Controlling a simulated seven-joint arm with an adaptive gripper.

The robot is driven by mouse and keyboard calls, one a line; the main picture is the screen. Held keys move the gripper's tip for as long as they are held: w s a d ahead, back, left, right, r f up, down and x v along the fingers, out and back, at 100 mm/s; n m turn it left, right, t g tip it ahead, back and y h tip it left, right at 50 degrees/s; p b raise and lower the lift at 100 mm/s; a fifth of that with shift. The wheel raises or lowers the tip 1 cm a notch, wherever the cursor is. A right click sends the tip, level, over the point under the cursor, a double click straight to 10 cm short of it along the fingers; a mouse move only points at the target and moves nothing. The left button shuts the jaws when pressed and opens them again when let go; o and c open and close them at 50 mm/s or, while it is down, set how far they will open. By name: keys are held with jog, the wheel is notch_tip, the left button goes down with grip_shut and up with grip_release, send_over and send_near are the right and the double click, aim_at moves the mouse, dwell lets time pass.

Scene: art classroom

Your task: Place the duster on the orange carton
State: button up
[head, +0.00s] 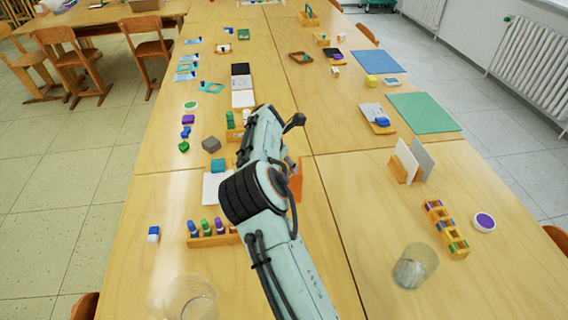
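An orange carton (297,180) stands upright on the table, partly hidden behind my arm. A small blue-and-white block (153,234) lies alone near the table's left side. It may be the duster, but I cannot tell for sure at this size. My arm reaches up from the bottom over the middle of the table, and its wrist is beside and above the carton. My gripper's fingers are hidden by my own arm links, so I cannot see whether they are open or hold anything.
A wooden holder with coloured pieces (213,238) and a grey stone-like block (211,144) are left of my arm. Clear glasses (415,266) (190,298) stand in front. A card holder (404,168) and a wooden rack (446,228) stand right.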

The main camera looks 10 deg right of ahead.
jog(key=shift+f, duration=0.2)
jog(key=o, duration=1.1)
jog(key=shift+o, duration=0.2)
jog(key=v, duration=1.1)
jog(key=s+d+r+m+g+y, duration=0.1)
jog(key=s+d+r+m+y, duration=0.2)
jog(key=s+m, duration=0.45)
jog(key=s+f+m+g+y, duration=0.1)
jog(key=s+m+g, duration=0.1)
jog(key=s+m, duration=1.6)
jog(key=s+a, duration=0.1)
jog(key=s, duration=1.2)
jog(key=shift+s+f, duration=0.25)
jog(key=shift+s, duration=0.15)
